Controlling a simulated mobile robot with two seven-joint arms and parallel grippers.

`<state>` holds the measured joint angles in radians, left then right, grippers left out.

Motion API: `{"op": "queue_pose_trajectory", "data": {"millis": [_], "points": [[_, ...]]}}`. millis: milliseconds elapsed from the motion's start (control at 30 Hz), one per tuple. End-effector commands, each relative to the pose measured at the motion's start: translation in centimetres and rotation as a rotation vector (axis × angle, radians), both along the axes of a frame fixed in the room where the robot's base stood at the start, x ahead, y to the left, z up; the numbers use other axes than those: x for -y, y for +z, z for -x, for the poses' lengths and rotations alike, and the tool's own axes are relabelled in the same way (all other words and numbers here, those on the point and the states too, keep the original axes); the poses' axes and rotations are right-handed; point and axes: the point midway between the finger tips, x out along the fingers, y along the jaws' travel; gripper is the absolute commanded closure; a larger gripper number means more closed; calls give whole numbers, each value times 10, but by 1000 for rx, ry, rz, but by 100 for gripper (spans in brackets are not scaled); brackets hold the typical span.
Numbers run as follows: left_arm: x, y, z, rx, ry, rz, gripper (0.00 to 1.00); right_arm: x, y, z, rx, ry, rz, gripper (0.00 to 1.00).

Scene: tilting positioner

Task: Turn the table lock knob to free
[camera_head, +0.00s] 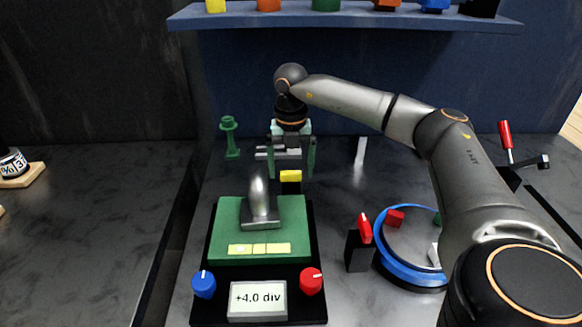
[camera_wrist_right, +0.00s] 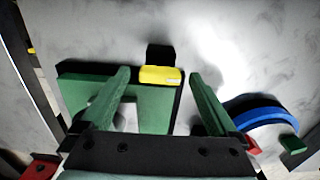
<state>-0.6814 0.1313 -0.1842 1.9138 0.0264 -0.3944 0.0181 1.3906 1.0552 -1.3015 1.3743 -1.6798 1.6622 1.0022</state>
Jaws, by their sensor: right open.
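My right gripper (camera_head: 291,170) hangs pointing down behind the green tilting table (camera_head: 228,222). Its two green fingers are apart and empty. A yellow bar-shaped knob (camera_head: 291,176) on a black block stands at the table's far right edge, below the gripper. In the right wrist view the yellow knob (camera_wrist_right: 160,75) appears between the open fingertips (camera_wrist_right: 159,73), with clear gaps on both sides. A blue knob (camera_head: 204,284) and a red knob (camera_head: 311,281), each with a white mark, are on the front. No label shows which is the table lock. My left gripper is out of view.
A grey metal piece (camera_head: 260,208) stands on the green table. The display (camera_head: 257,300) reads +4.0 div. To the right are a black block with a red lever (camera_head: 365,228) and a blue-rimmed round tray (camera_head: 382,262). A shelf (camera_head: 345,16) spans the back.

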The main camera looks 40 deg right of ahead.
Motion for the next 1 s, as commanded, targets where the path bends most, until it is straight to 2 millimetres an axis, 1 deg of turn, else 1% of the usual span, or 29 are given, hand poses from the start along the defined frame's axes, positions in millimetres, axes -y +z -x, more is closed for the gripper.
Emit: {"op": "queue_pose_trajectory", "data": {"millis": [200, 233, 900, 967, 1000], "points": [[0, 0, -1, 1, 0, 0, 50, 0, -1, 0, -1, 0, 1, 5], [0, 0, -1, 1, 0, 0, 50, 0, -1, 0, -1, 0, 1, 7], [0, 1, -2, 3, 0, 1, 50, 0, 0, 0, -1, 0, 1, 83], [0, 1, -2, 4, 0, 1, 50, 0, 0, 0, -1, 0, 1, 89], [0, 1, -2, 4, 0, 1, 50, 0, 0, 0, -1, 0, 1, 91]]}}
